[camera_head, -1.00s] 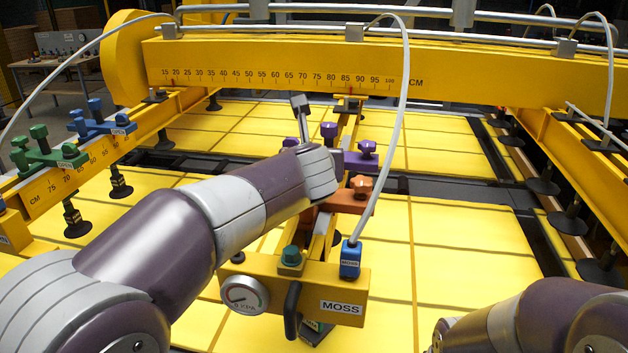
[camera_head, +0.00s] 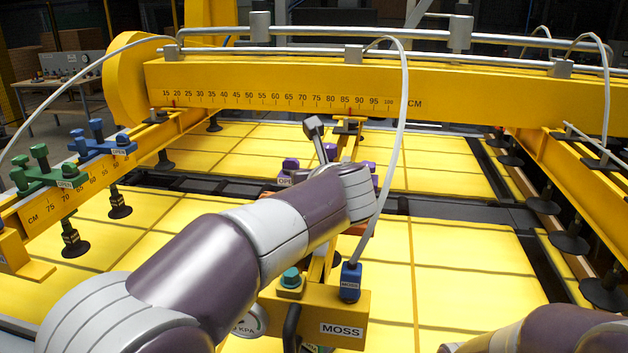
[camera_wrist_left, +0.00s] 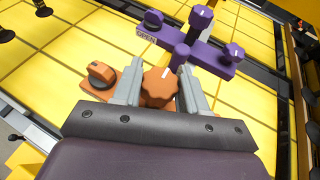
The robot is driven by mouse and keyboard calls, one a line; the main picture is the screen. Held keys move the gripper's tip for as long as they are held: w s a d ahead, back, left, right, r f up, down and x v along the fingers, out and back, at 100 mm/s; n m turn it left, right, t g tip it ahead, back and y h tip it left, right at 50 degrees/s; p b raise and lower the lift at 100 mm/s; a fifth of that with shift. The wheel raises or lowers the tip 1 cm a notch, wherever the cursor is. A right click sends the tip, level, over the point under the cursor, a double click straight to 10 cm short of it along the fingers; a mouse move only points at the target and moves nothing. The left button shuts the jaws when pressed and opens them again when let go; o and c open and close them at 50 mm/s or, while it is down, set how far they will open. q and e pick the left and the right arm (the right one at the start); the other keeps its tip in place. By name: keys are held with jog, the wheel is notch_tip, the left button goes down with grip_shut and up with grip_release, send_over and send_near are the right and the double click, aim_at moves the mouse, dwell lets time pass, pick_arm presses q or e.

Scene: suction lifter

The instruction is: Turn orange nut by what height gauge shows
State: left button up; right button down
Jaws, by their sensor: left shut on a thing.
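The orange nut (camera_wrist_left: 159,86) is a lobed knob on an orange bracket (camera_wrist_left: 97,88) in the left wrist view. My left gripper (camera_wrist_left: 160,76) has a grey finger on each side of it and is shut on it. In the head view my left forearm and wrist hide the nut and the fingertips. A round KPA dial (camera_head: 250,321) is partly covered by my arm. I cannot make out a height gauge. My right gripper is out of view; only my right arm shows.
A purple bracket (camera_wrist_left: 187,48) with several knobs lies just beyond the nut. A yellow beam (camera_head: 280,82) with a CM scale crosses behind. The yellow MOSS block (camera_head: 318,312) and a white hose (camera_head: 401,110) are close to my left arm. Green (camera_head: 47,172) and blue (camera_head: 100,142) brackets stand left.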

pick_arm(q)
jog(key=o, duration=0.9)
jog(key=shift+r, duration=0.1)
jog(key=shift+o, duration=0.3)
jog(key=shift+s+d, duration=0.1)
jog(key=shift+s, duration=0.2)
jog(key=p+v, duration=1.1)
jog(key=v, duration=0.1)
jog(key=shift+r, duration=0.1)
